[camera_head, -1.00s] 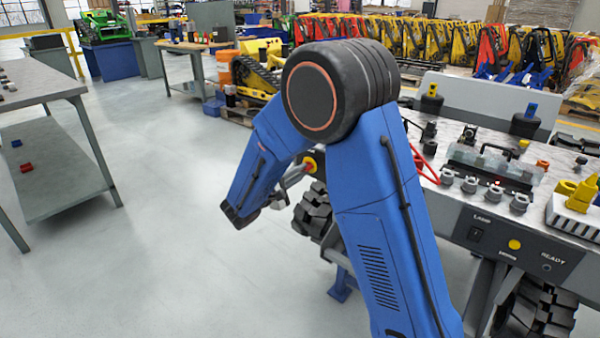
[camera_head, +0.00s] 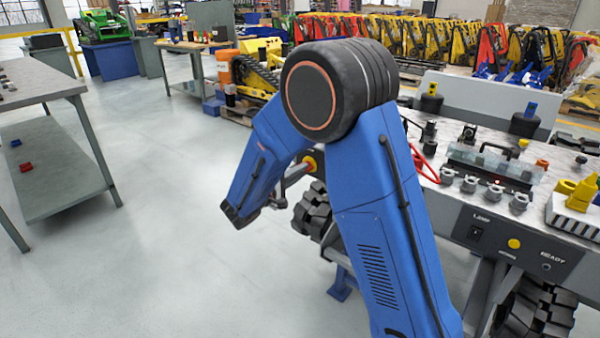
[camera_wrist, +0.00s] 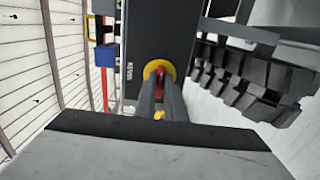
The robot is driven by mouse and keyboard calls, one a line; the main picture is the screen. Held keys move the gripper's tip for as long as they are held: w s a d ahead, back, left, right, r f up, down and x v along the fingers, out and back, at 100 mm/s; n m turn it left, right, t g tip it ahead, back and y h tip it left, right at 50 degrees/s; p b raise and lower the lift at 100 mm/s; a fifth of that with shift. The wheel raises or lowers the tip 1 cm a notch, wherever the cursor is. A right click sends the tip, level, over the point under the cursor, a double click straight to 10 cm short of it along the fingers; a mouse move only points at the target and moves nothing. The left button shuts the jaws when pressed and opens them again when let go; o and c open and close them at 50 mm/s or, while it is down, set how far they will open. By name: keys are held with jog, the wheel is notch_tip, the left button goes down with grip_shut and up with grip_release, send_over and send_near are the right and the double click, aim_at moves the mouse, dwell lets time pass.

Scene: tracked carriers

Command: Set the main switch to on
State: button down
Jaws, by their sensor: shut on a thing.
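The main switch (camera_wrist: 160,68) is a red handle on a round yellow plate, set in a dark panel on the bench's end face. In the head view its yellow plate (camera_head: 314,155) shows just beyond my gripper (camera_head: 300,172). In the wrist view the two grey fingers of my gripper (camera_wrist: 160,90) reach to the switch and are shut on its red handle, which shows as a narrow strip between them. The fingers hide part of the handle, so I cannot tell its exact angle. A white label, MAIN (camera_wrist: 129,71), stands left of the switch.
The bench panel (camera_head: 515,242) carries a lamp switch, a yellow button and a READY light that looks dark. Another bench (camera_head: 60,85) stands at the left, with clear floor between.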

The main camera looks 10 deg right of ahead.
jog(key=shift+s+f, duration=0.1)
jog(key=c, duration=1.8)
grip_release()
jog(key=shift+c, duration=0.2)
jog(key=v, duration=1.7)
jog(key=shift+a, duration=0.2)
jog(key=shift+s, duration=0.1)
jog(key=s+d+r+m+g+y, duration=0.15)
jog(key=s+d+g, duration=0.35)
jog(key=d, duration=0.5)
jog(key=s+d+r+m+g+y, duration=0.15)
jog(key=s+d+g, duration=0.25)
jog(key=s+d, duration=0.55)
jog(key=s+d+m+t+y, duration=0.1)
jog(key=s+m+y, duration=0.1)
jog(key=s+y, duration=0.3)
jog(key=s+d+m+t+y, duration=0.1)
jog(key=s+y, duration=0.5)
jog(key=s, duration=0.6)
jog(key=shift+s+d+r+m+t+y, duration=0.15)
jog(key=shift+d+r+m+t+y, duration=0.15)
jog(key=shift+r+m+t, duration=0.25)
